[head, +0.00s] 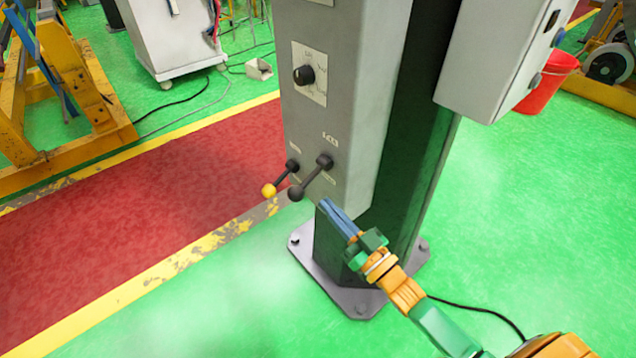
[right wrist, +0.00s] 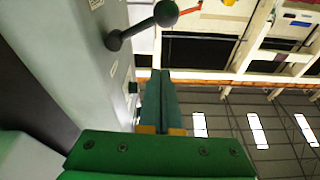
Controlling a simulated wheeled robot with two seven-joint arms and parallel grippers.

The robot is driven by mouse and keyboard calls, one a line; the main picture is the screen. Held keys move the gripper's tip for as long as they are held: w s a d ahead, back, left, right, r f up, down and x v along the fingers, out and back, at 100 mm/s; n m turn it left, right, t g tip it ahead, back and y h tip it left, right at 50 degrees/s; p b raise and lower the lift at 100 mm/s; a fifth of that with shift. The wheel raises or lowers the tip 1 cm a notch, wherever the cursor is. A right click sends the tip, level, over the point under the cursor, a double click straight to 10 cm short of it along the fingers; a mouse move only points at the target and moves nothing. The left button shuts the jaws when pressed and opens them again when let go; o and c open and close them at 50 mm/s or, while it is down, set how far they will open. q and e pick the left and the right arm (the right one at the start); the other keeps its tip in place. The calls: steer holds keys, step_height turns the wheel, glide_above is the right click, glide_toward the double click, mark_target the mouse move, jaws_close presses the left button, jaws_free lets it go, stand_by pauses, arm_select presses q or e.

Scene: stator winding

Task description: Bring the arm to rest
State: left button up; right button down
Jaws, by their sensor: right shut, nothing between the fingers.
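My right gripper (head: 326,205) is shut and empty, in front of the lower part of a grey control column (head: 350,120). Its closed fingers also show in the right wrist view (right wrist: 162,92). The fingertips are below and to the right of two levers on the column's face. One lever has a black knob (head: 296,193), the other a yellow knob (head: 269,190). A black-knobbed lever shows near the top of the right wrist view (right wrist: 166,13), apart from the fingers. Whether the fingers touch the column is unclear. My left gripper is not in view.
A rotary switch (head: 304,75) is on the column above the levers. A grey box (head: 497,50) hangs on its right side, near a red bucket (head: 548,82). A yellow frame (head: 75,100) stands at the left. Green floor (head: 540,220) at right is clear.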

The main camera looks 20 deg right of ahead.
steer(key=s+d+f+m+g+h+p, duration=0.1)
steer(key=s+d+f+g+h+p, duration=0.25)
steer(key=f, duration=0.75)
steer(key=s+f+m+g+h+p, duration=0.15)
steer(key=s+f+g, duration=0.4)
steer(key=f, duration=0.65)
arm_select(q)
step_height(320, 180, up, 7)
steer(key=p, duration=0.2)
arm_select(e)
steer(key=s+a+f+n+g+h, duration=0.1)
steer(key=s+f+g, duration=0.3)
steer(key=s, duration=0.9)
steer(key=s+a+f+n+g, duration=0.1)
steer(key=s+f+g, duration=0.4)
steer(key=s, duration=0.7)
steer(key=shift+s+f+h, duration=0.4)
steer(key=shift+f, duration=0.25)
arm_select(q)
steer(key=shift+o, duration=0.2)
